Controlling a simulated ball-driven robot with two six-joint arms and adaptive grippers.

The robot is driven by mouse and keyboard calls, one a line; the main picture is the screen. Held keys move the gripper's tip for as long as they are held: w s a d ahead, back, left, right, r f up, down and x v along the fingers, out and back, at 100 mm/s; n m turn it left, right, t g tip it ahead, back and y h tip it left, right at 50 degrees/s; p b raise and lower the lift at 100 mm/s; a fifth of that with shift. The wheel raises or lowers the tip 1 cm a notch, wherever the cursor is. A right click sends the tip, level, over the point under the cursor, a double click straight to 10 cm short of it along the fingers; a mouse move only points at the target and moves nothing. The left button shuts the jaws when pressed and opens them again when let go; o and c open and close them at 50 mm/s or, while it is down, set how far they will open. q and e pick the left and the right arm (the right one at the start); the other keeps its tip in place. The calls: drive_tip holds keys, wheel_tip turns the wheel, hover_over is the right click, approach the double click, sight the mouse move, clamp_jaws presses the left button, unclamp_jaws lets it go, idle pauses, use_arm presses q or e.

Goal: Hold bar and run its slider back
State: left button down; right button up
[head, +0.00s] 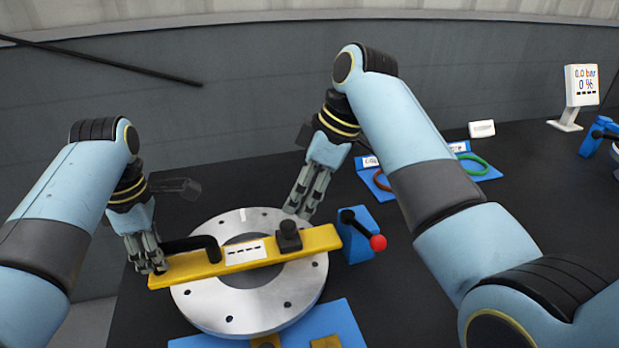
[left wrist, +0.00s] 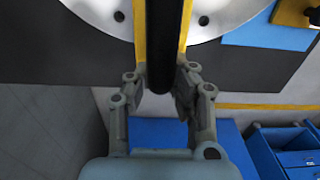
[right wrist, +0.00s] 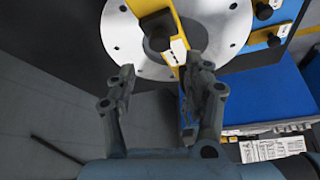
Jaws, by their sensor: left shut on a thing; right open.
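The yellow bar (head: 318,240) lies across the silver flanged ring (head: 200,303). A black handle (head: 195,243) rises from its left part, a white label is in its middle, and the black slider (head: 288,236) sits towards its right end. My left gripper (head: 154,266) is shut on the black handle at the bar's left end; the handle (left wrist: 165,40) runs between its fingers in the left wrist view. My right gripper (head: 303,208) is open and empty, just behind the slider and apart from it. In the right wrist view the slider (right wrist: 158,28) lies beyond the open fingers (right wrist: 160,80).
A blue block with a red-knobbed lever (head: 360,238) stands right of the bar's end. Red and green rings (head: 473,165) lie on blue plates farther back. A gauge display (head: 582,85) stands at the far right. The dark table right of the lever is clear.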

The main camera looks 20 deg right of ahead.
use_arm(q)
drive_tip(key=shift+d, duration=0.1)
use_arm(e)
drive_tip(key=shift+v, duration=1.8)
use_arm(q)
drive_tip(key=c, duration=1.1)
unclamp_jaws()
drive_tip(key=shift+r, duration=0.1)
